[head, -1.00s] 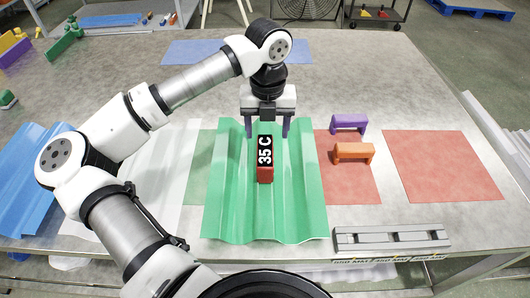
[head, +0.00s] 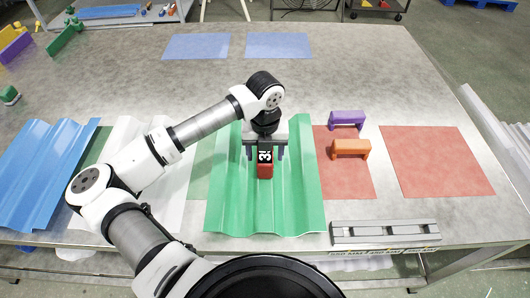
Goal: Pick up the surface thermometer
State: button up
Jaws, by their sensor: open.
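The surface thermometer (head: 265,169) is a small red block with a black display. It sits on the green corrugated sheet (head: 293,205), near the sheet's middle. Part of the display's lettering is hidden behind my gripper. My gripper (head: 265,154) is open and points down over the sheet, with one finger on either side of the thermometer's upper part. I cannot tell whether the fingers touch it.
Purple (head: 347,118) and orange (head: 350,148) bridge-shaped blocks stand right of the sheet, by a red mat (head: 352,182). A grey bar (head: 386,234) lies at the table's front edge. White and blue (head: 42,170) corrugated sheets lie left.

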jog(key=shift+c, duration=0.3)
jog(key=c, duration=1.3)
jog(key=shift+o, duration=0.2)
jog(key=shift+r, duration=0.1)
